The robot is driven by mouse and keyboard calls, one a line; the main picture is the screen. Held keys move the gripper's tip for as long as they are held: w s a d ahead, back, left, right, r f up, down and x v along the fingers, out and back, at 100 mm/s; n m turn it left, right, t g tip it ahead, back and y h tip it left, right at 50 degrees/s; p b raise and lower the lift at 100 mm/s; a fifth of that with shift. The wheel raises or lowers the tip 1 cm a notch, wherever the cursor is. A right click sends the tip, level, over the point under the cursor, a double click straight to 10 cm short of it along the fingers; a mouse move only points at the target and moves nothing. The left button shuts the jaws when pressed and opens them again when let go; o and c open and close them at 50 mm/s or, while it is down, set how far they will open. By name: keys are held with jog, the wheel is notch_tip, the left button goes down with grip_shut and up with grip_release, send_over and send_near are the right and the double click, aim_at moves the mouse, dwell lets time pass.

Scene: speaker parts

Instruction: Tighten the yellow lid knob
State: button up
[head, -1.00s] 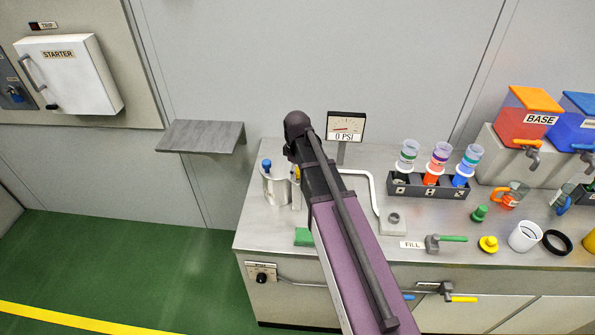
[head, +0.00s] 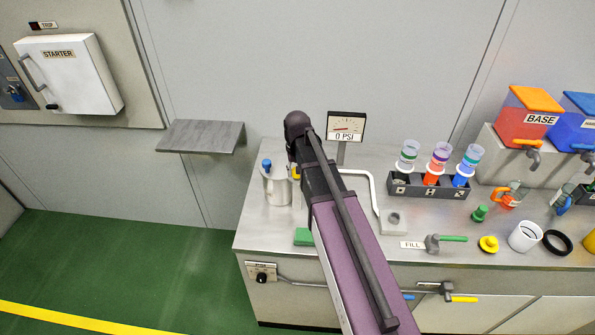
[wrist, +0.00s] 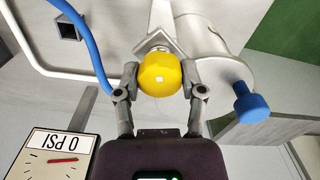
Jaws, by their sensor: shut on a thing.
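The yellow lid knob (wrist: 160,76) is in the middle of the wrist view, with a small white mark on its face. My gripper (wrist: 160,80) has one finger on each side of the knob and is shut on it. In the head view only a small yellow piece of the knob (head: 296,172) shows beside my arm, which hides the gripper. The knob is at the side of a metal pot (head: 277,188), which also shows in the wrist view (wrist: 215,60).
A blue knob (wrist: 251,103) sticks out by the pot, and a blue hose (wrist: 88,50) runs close to my gripper. A gauge (head: 346,127) reading 0 PSI stands nearby. A bent pale pipe (head: 368,180) and a bottle rack (head: 428,191) are to the right.

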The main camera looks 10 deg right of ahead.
jog(key=shift+m, duration=1.2)
jog(key=o, duration=1.1)
jog(key=shift+o, duration=0.2)
jog(key=shift+n, duration=0.4)
